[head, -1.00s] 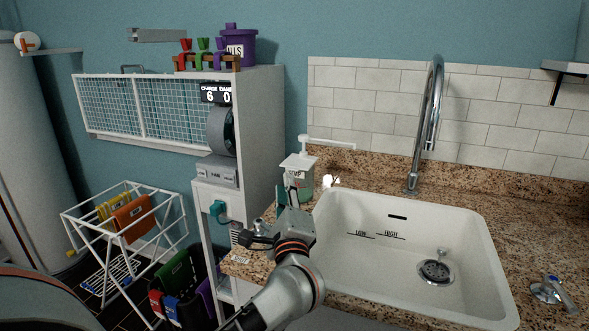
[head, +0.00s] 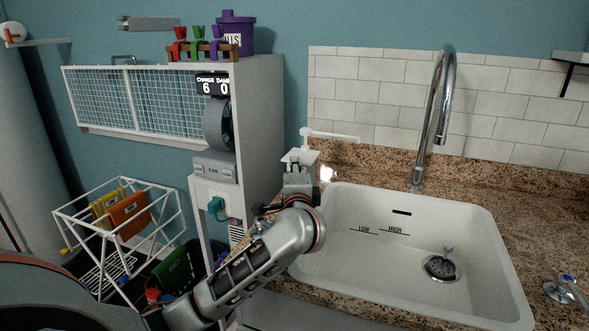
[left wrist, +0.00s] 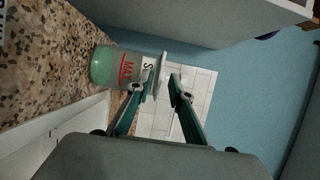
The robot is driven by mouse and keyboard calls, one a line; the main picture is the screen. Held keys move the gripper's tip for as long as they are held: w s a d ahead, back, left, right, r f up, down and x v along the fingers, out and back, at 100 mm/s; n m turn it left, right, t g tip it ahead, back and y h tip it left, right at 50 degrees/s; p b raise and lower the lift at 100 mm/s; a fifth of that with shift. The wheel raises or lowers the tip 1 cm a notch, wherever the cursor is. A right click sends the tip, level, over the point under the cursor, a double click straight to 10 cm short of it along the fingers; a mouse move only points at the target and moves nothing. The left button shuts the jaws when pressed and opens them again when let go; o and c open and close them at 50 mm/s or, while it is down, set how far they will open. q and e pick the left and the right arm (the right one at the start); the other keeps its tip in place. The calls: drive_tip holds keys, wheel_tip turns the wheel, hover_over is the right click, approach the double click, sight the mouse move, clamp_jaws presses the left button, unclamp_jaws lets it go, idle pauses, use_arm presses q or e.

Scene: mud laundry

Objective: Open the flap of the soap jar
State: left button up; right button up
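The soap jar has a white lid (head: 300,157) and stands at the counter's left end, beside the sink. My right gripper is not in view.
The white sink (head: 400,265) and tall curved faucet (head: 440,120) are to the right. A grey cabinet (head: 262,120) stands close on the left. The granite counter (head: 480,185) behind the sink is clear.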

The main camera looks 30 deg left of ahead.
use_arm(q)
drive_tip(key=shift+w+a, duration=0.2)
drive_tip(key=shift+w, duration=0.1)
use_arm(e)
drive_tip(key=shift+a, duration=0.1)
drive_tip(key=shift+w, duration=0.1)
use_arm(q)
clamp_jaws()
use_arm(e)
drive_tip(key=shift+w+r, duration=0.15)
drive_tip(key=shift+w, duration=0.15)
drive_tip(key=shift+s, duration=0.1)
